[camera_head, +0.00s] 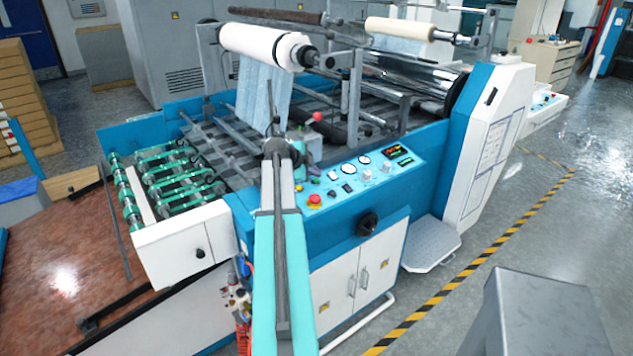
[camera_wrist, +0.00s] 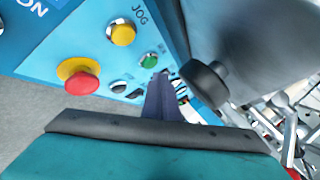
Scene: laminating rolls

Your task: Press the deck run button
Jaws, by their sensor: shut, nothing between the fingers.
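The blue control panel (camera_head: 375,172) is on the near side of the laminating machine. In the wrist view a green button (camera_wrist: 148,60) sits beyond and slightly left of my shut fingers (camera_wrist: 163,78); contact cannot be told. A yellow button (camera_wrist: 121,33) beside the word JOG is up and left of the green one. A red mushroom button on a yellow collar (camera_wrist: 80,80) is at left; it also shows in the head view (camera_head: 315,200). No label reading deck run is legible. In the head view my arm reaches the panel's left end; the fingers cannot be made out.
A dark round knob (camera_wrist: 205,82) stands out close to the right of my fingers. A white film roll (camera_head: 262,46) hangs above the deck. A grey block (camera_head: 535,315) stands at front right.

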